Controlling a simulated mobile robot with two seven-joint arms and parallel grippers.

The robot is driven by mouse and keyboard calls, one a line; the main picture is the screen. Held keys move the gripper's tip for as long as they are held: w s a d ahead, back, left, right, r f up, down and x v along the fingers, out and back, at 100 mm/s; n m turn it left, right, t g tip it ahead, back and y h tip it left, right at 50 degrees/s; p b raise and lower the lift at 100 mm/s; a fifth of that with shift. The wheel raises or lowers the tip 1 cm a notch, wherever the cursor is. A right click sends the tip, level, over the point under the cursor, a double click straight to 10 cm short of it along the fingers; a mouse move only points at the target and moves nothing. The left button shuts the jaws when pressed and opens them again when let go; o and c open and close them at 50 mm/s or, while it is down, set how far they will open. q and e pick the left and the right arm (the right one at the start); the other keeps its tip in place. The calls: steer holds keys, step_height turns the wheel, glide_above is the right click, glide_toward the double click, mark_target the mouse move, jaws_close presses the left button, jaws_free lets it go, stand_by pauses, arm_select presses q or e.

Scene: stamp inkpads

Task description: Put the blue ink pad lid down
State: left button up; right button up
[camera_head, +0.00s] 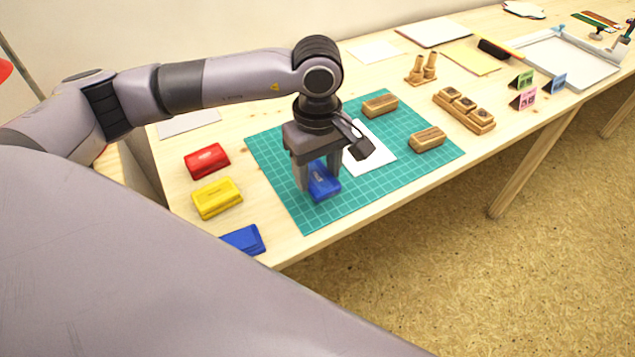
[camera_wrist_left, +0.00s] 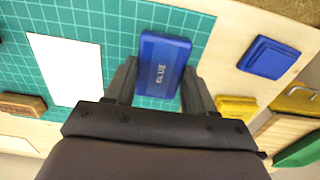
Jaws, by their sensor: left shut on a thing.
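The blue ink pad lid (camera_head: 323,184) is between the fingers of my left gripper (camera_head: 318,186), over the left part of the green cutting mat (camera_head: 285,163). In the left wrist view the lid (camera_wrist_left: 163,64) shows its "BLUE" lettering, with a finger on either side. My left gripper is shut on it. I cannot tell whether the lid touches the mat. The blue ink pad base (camera_head: 243,239) lies on the table at the near left edge, partly hidden by my body; it also shows in the left wrist view (camera_wrist_left: 268,57). My right gripper is not in view.
A red ink pad (camera_head: 207,160) and a yellow ink pad (camera_head: 217,197) stand left of the mat. White paper (camera_head: 369,150) and two wooden stamps (camera_head: 380,104) (camera_head: 427,139) lie on the mat. A wooden stamp tray (camera_head: 464,110) stands farther right. The mat's near part is bare.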

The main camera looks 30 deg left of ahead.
mark_target(318, 177)
arm_select(q)
steer(key=shift+f, duration=2)
steer(key=shift+f, duration=0.1)
steer(key=shift+f+b, duration=0.15)
steer(key=shift+b, duration=0.2)
steer(key=o, duration=1)
steer(key=shift+r, duration=0.2)
